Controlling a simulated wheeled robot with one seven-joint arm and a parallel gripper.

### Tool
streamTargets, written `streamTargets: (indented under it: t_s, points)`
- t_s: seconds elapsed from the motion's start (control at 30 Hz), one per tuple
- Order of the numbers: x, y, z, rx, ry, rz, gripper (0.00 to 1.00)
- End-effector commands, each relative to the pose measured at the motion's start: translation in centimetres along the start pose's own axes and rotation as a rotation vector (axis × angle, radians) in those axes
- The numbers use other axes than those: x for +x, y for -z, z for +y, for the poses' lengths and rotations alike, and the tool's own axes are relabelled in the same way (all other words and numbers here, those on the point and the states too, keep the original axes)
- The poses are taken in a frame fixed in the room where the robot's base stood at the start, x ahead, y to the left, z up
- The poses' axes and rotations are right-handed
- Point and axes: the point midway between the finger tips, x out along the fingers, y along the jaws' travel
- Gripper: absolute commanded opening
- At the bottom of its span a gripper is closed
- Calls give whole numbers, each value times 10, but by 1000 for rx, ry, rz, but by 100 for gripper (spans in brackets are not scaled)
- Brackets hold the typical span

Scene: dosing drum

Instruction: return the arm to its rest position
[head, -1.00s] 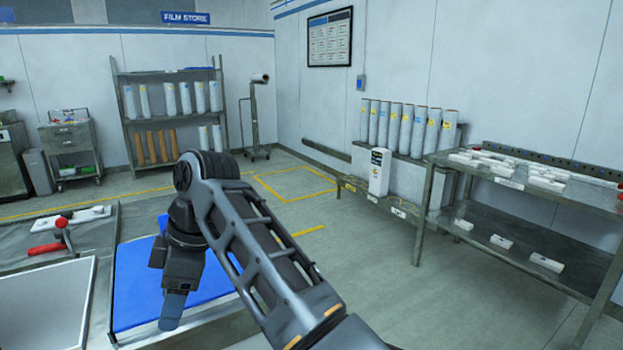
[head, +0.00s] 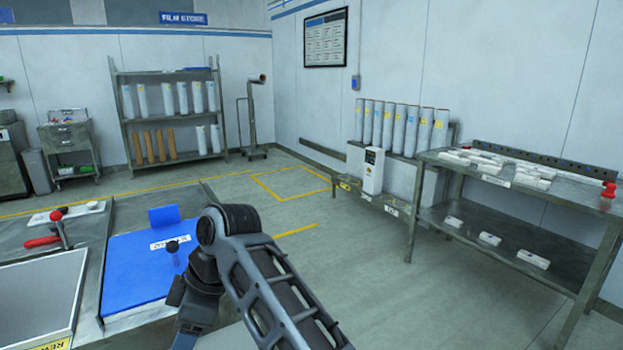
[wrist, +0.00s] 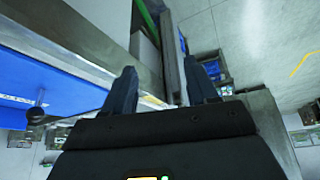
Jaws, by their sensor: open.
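My gripper shows in the wrist view (wrist: 165,92) with its two dark fingers apart and nothing between them. In the head view my arm is folded in the lower middle, beside the right edge of the blue panel (head: 140,265). The gripper's fingertips are out of the head view, below its bottom edge. In the wrist view the blue panel (wrist: 60,82) lies to the left of the fingers, with a dark knob (wrist: 37,115) near it. The fingers appear apart from the bench edge.
A bench (head: 188,205) carries the blue panel, a red-handled lever (head: 45,241) and a pale tray (head: 35,290). A metal rack (head: 440,225) with white parts stands right. White rolls (head: 400,125) and a white box (head: 372,170) stand behind. The floor (head: 345,270) between is clear.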

Motion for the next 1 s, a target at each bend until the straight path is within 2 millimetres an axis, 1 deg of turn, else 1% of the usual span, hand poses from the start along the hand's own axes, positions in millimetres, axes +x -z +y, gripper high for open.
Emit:
streamTargets:
  t_s: [0.03,0.17,0.27,0.4,0.47,0.6,0.77,0.8,0.97,1.0]
  points:
    - [10,-8,-4,22,-9,11,58]
    - [33,-27,-13,90,-51,45,58]
    - [55,-48,-24,166,-96,81,58]
    - [86,-85,-47,300,-181,143,58]
    - [96,-101,-58,360,-220,168,58]
    - [115,-138,-88,497,-315,224,58]
    - [124,-180,-127,647,-430,280,58]
    - [125,-190,-138,685,-458,293,58]
    - [120,-228,-183,822,-582,340,58]
    - [117,-237,-196,855,-612,350,58]
